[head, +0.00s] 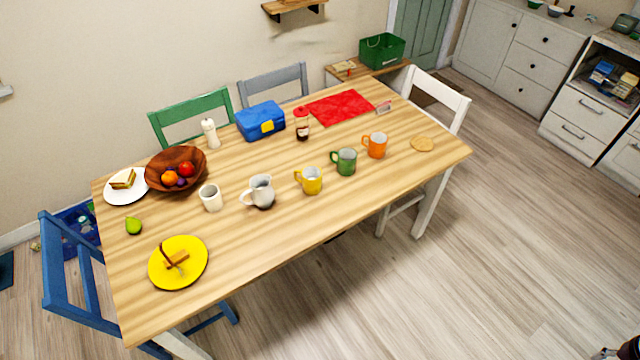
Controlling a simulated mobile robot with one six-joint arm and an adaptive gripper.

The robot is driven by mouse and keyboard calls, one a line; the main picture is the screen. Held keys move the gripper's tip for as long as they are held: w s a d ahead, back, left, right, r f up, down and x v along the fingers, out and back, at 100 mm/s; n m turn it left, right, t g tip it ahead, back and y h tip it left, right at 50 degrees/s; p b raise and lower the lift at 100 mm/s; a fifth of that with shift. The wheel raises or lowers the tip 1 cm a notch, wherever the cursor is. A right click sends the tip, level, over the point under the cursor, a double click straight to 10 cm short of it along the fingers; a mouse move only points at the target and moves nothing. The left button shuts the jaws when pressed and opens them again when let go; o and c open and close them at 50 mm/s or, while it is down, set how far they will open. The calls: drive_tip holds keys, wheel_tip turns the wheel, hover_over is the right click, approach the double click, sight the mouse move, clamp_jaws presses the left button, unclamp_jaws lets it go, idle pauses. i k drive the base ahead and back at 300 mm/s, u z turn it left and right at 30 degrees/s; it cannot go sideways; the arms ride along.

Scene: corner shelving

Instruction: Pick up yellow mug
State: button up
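The yellow mug (312,181) stands upright on the wooden table (240,252), near its front long edge. Its handle points to the left. The green mug (346,163) stands to its right, and a white-grey pitcher (261,192) stands to its left, both apart from it. My gripper cannot be made out; only a small dark piece shows at the bottom right corner, and I cannot tell what it is.
An orange mug (376,146), a white cup (211,198), a wooden fruit bowl (196,157) and a yellow plate (198,275) are also on the table. Chairs, one of them white (455,98), surround it. The floor (440,290) in front and right is clear.

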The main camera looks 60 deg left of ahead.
sight(313, 187)
drive_tip(key=i, duration=2.05)
drive_tip(key=z, duration=0.9)
drive_tip(key=k, duration=0.1)
drive_tip(key=u, duration=3.5)
